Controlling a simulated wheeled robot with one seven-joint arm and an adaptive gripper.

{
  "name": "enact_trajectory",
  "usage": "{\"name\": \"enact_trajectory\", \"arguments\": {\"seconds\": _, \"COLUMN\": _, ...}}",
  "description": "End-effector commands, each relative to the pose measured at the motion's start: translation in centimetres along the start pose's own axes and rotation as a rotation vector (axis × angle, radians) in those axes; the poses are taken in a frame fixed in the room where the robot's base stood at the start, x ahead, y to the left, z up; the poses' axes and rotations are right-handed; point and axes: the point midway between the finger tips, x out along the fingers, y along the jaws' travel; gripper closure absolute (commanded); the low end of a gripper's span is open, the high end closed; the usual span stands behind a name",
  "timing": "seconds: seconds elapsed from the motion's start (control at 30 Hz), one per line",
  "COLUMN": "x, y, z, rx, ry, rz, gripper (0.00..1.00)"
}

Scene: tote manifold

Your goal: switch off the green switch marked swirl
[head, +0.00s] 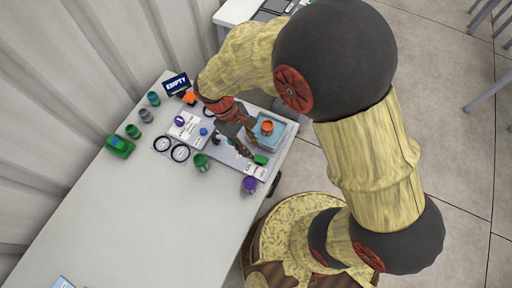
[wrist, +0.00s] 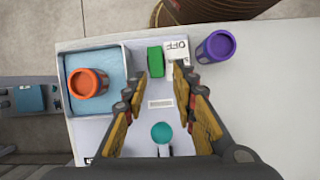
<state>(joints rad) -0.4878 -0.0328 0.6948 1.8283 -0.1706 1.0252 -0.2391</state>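A green switch block (wrist: 155,61) sits on the pale panel beside a white label reading OFF (wrist: 177,50). It also shows in the head view as a green block (head: 261,160) at the panel's near right end. I cannot read the word swirl on any label. My gripper (wrist: 159,78) is open and empty above the panel, its two fingers apart with the green block just beyond and between their tips. A teal round knob (wrist: 162,132) lies between the fingers, closer to the palm. In the head view my gripper (head: 236,143) points down over the panel.
A blue tray (wrist: 122,62) with an orange jar (wrist: 88,82) stands left of the switch in the wrist view. A purple jar (wrist: 216,46) stands right of the label. In the head view, several jars and a green object (head: 119,147) are farther left; the front table is mostly clear.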

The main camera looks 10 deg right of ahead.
Motion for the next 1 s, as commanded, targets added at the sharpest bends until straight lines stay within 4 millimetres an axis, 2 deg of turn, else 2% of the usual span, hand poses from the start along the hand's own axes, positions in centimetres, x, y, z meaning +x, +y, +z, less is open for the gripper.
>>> {"name": "enact_trajectory", "arguments": {"seconds": 0.03, "x": -1.0, "y": 0.6, "z": -0.5, "rx": -0.025, "ry": 0.012, "rz": 0.013, "gripper": 0.73}}
{"name": "enact_trajectory", "arguments": {"seconds": 0.17, "x": -0.4, "y": 0.6, "z": 0.0, "rx": -0.065, "ry": -0.002, "rz": 0.013, "gripper": 0.73}}
{"name": "enact_trajectory", "arguments": {"seconds": 0.5, "x": 4.5, "y": 0.6, "z": 0.0, "rx": -0.063, "ry": -0.001, "rz": 0.011, "gripper": 0.73}}
{"name": "enact_trajectory", "arguments": {"seconds": 0.7, "x": 6.5, "y": 0.6, "z": -0.1, "rx": -0.063, "ry": 0.001, "rz": 0.012, "gripper": 0.73}}
{"name": "enact_trajectory", "arguments": {"seconds": 1.0, "x": 6.8, "y": 0.7, "z": 0.0, "rx": -0.063, "ry": 0.002, "rz": 0.012, "gripper": 0.73}}
